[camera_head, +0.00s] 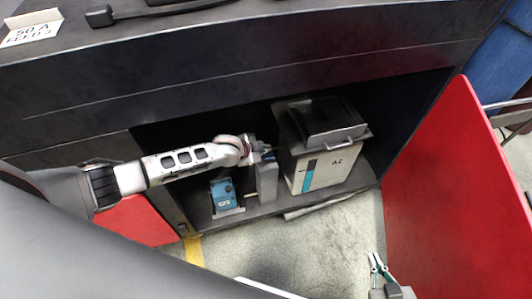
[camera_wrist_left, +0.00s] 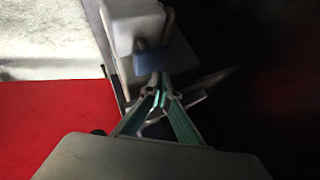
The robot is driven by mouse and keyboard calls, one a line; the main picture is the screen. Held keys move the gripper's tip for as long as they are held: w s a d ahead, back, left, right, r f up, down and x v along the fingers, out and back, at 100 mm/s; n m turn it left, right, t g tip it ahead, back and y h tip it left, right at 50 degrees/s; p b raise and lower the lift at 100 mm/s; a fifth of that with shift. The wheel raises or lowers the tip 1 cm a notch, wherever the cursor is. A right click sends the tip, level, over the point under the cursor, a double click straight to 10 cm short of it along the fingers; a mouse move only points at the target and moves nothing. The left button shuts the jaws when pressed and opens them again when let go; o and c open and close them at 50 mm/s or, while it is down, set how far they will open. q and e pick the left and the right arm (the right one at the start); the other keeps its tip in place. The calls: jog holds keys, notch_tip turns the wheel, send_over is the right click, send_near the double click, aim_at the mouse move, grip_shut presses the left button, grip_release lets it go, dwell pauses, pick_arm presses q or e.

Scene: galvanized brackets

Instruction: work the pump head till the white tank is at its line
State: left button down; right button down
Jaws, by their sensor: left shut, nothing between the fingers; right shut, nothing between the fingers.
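A white tank (camera_head: 319,168) marked A2 stands in the open bay of the dark cabinet, with a teal vertical strip (camera_head: 309,176) on its front. A dark lid with a handle (camera_head: 332,122) lies on top. My left gripper (camera_head: 268,152) reaches into the bay just left of the tank, above a grey upright block (camera_head: 267,182). In the left wrist view its teal fingers (camera_wrist_left: 160,92) are shut and empty. Their tips are close to a small blue-grey part (camera_wrist_left: 141,62), perhaps the pump head; contact is unclear. My right gripper (camera_head: 379,268) is shut, low over the floor.
A blue box (camera_head: 224,193) stands left of the grey block. Red panels flank the bay, one at right (camera_head: 445,190) and one at left (camera_head: 128,222). The cabinet top overhangs the bay. The pale floor (camera_head: 325,245) in front is open.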

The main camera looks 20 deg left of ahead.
aim_at(265, 155)
jog(key=shift+r, duration=0.1)
